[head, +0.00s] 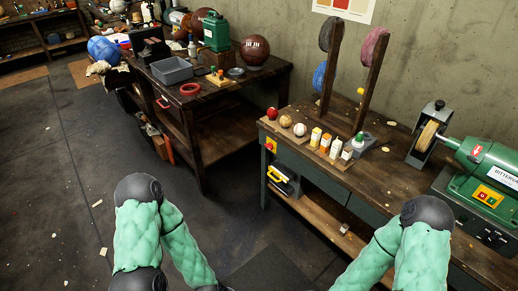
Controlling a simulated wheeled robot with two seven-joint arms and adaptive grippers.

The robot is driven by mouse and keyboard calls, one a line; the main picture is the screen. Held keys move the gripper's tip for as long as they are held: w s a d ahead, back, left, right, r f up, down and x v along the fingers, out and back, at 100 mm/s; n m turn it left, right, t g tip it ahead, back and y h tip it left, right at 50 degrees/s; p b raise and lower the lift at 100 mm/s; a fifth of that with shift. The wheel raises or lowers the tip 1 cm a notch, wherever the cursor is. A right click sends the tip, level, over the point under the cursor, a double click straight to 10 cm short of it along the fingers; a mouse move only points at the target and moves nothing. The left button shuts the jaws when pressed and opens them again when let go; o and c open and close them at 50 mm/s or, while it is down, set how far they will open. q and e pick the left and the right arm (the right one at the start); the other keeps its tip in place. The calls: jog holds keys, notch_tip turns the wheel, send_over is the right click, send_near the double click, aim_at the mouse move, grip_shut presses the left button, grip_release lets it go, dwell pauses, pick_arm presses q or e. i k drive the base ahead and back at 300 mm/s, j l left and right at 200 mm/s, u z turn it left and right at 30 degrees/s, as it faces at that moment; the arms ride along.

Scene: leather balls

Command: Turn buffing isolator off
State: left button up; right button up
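A small yellow plate with a red rotary switch, which looks like the isolator (270,146), is on the front left end of the right-hand bench, just under its top. Its knob is too small to tell which way it points. A green buffing machine (478,180) with a buffing wheel (429,136) stands on the bench at the right. It has a yellow panel with red and green buttons (488,196). My two green padded arms show at the bottom, bent, with their ends below the picture. Neither gripper is in view, and nothing touches the switch.
The right-hand bench (385,185) holds balls, small bottles and upright posts with coloured discs. A yellow-handled item (280,180) sits on the shelf below the switch. A second bench (215,95) with a grey tray and a brown ball stands behind left. The floor (75,190) between is mostly clear, with scraps.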

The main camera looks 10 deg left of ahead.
aim_at(270, 147)
jog(key=i+j+z, duration=0.1)
jog(key=z, duration=0.3)
jog(key=j+z, duration=0.15)
jog(key=z, duration=0.2)
jog(key=i+j+z, duration=0.15)
jog(key=z, duration=0.25)
jog(key=i+j+z, duration=0.15)
jog(key=j+z, duration=0.3)
jog(key=j, duration=0.9)
jog(key=j+z, duration=0.45)
jog(key=j, duration=0.9)
jog(key=k+j, duration=0.1)
jog(key=j, duration=1.45)
jog(key=k, duration=0.05)
